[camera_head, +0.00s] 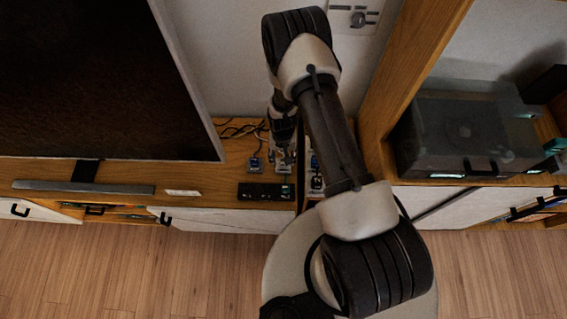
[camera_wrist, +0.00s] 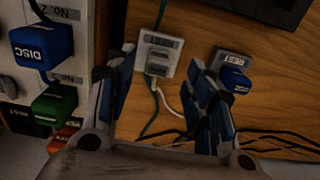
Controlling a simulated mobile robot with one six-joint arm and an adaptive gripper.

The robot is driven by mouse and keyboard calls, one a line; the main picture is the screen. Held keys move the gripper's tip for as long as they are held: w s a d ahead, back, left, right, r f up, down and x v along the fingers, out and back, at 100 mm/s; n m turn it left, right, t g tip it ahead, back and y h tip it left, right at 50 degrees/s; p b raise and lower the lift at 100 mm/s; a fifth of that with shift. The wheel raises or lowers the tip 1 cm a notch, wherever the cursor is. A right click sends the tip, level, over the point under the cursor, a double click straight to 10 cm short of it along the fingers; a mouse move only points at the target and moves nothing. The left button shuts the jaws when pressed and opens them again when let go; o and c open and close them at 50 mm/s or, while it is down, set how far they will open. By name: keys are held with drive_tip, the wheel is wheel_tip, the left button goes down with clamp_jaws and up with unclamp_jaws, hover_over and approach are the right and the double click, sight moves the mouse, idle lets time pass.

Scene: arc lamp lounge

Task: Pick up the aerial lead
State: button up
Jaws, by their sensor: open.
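In the wrist view, my gripper (camera_wrist: 158,72) is open, with one finger on each side of a pale holder (camera_wrist: 155,55) bearing a small label I cannot read surely. A green lead (camera_wrist: 152,112) and a white lead (camera_wrist: 171,115) run below it. A blue plug (camera_wrist: 236,82) sits at a grey holder marked REST, right of the right finger. A blue plug marked DISC (camera_wrist: 42,50), a green plug (camera_wrist: 54,104) and a partly hidden red plug are on a white panel at left. No readable label says aerial, so I cannot tell which lead it is. In the head view, my gripper (camera_head: 284,153) is over the cabinet top, partly hidden.
A black box (camera_head: 266,191) lies at the cabinet's front edge. A big dark screen (camera_head: 95,80) stands at left, with a soundbar (camera_head: 84,187) before it. A wooden upright (camera_head: 415,70) and a dark glassy unit (camera_head: 465,130) are at right. Dark cables (camera_wrist: 275,138) trail behind the holders.

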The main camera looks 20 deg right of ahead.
sight(283, 162)
drive_tip(key=f+b, duration=0.1)
drive_tip(key=f, duration=0.3)
drive_tip(key=shift+d+f+b, duration=0.2)
drive_tip(key=shift+f+b, duration=0.15)
drive_tip(key=shift+b, duration=0.05)
drive_tip(key=shift+c, duration=0.4)
drive_tip(key=c, duration=1)
